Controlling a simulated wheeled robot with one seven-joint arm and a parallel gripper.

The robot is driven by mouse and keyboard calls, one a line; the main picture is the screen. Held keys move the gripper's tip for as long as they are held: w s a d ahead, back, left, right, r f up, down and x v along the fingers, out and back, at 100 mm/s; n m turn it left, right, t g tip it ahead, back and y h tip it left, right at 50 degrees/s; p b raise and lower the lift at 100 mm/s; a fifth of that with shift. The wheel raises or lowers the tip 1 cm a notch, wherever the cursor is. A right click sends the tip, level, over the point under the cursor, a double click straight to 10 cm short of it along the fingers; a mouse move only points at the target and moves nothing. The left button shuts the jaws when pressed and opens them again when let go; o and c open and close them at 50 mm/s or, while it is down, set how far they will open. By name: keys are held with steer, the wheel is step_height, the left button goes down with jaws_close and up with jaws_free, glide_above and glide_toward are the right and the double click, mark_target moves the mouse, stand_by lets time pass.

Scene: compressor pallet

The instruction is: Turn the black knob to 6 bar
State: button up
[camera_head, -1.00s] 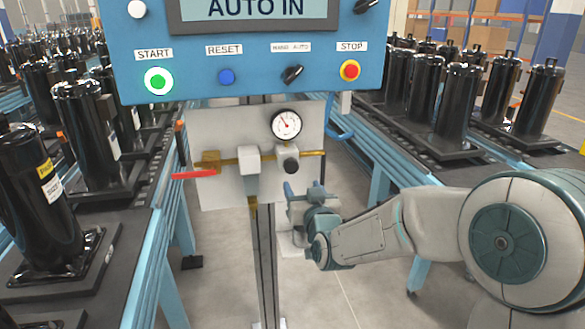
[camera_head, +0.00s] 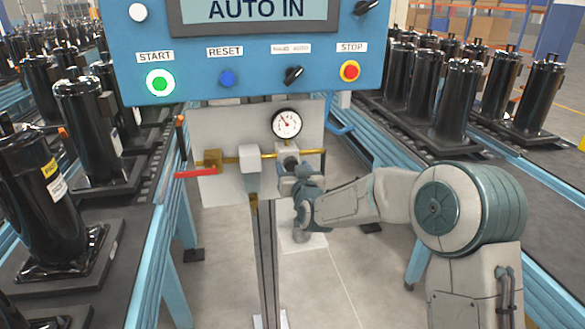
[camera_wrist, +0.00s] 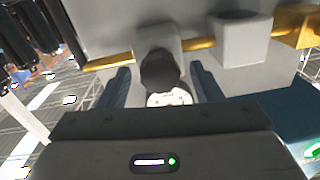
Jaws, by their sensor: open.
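The black knob (camera_wrist: 160,72) sits on a light grey regulator block on the brass pipe, below the round pressure gauge (camera_head: 286,123). In the head view the knob (camera_head: 291,163) is largely hidden by my gripper (camera_head: 292,172). The gauge needle points up and to the left; its numbers are too small to read. In the wrist view my gripper (camera_wrist: 163,88) is open, with one blue finger on each side of the knob. I see a gap between the fingers and the knob's sides.
The blue control panel (camera_head: 250,85) with buttons and switches hangs above. A red lever (camera_head: 196,173) is at the left of the pipe, and a white block (camera_head: 249,158) is beside the regulator. Conveyors with black compressors (camera_head: 95,135) stand on both sides.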

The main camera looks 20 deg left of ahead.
steer(key=shift+c, duration=0.2)
steer(key=c, duration=0.9)
steer(key=shift+c, duration=0.2)
steer(key=shift+f+b, duration=0.1)
steer(key=shift+b, duration=0.4)
